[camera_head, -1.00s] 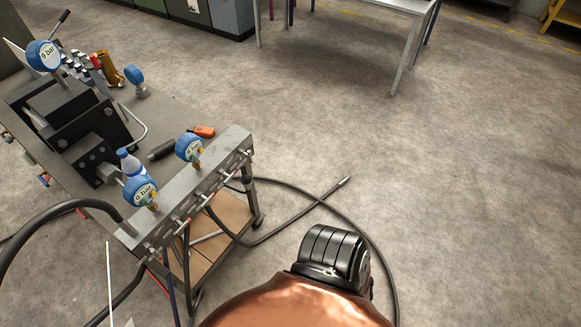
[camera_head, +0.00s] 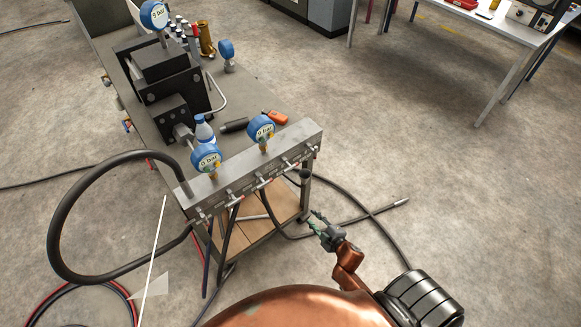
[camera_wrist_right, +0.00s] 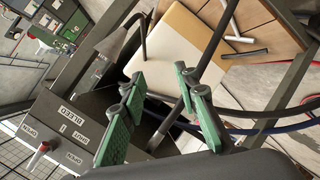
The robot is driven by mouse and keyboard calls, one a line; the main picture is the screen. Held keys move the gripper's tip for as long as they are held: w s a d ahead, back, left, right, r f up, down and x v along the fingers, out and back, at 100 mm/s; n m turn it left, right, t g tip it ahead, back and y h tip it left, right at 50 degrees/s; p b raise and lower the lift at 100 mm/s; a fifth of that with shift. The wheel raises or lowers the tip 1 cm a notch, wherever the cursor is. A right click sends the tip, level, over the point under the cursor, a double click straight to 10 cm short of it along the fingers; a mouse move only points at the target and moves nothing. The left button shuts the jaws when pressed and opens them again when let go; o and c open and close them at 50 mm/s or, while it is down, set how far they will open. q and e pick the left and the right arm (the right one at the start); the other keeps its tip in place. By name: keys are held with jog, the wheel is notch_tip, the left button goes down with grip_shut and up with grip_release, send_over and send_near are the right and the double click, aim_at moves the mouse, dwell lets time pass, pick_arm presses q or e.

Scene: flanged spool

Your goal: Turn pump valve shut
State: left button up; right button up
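A grey valve manifold (camera_head: 262,168) lies along the front edge of a metal cart, with several small valve handles on its front face. In the right wrist view the dark manifold face (camera_wrist_right: 95,120) carries upside-down labels reading BLEED, SHUT and OPEN, and a red-and-white valve handle (camera_wrist_right: 38,155) shows at lower left. I cannot tell which handle is the pump valve. My right gripper (camera_head: 315,216) is just right of the manifold's right end, apart from it. Its green fingers (camera_wrist_right: 158,82) are spread with nothing between them. My left gripper is out of view.
Two blue gauges (camera_head: 207,160) stand on the manifold, in front of a black pump (camera_head: 165,75). A thick black hose (camera_head: 58,225) loops off the left end. Another hose (camera_head: 365,215) lies on the floor to the right. A table (camera_head: 490,65) stands at back right; open floor lies between.

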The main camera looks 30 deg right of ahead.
jog(key=w+a+r+n+t, duration=0.1)
jog(key=w+r+n+t, duration=0.3)
jog(key=r, duration=1.2)
jog(key=n+t+y, duration=0.1)
jog(key=n+y, duration=0.1)
send_near(290, 165)
jog(key=w, duration=0.9)
jog(key=shift+a+f+b, duration=0.3)
jog(key=shift+a+f, duration=0.05)
jog(key=shift+w, duration=0.5)
grip_shut()
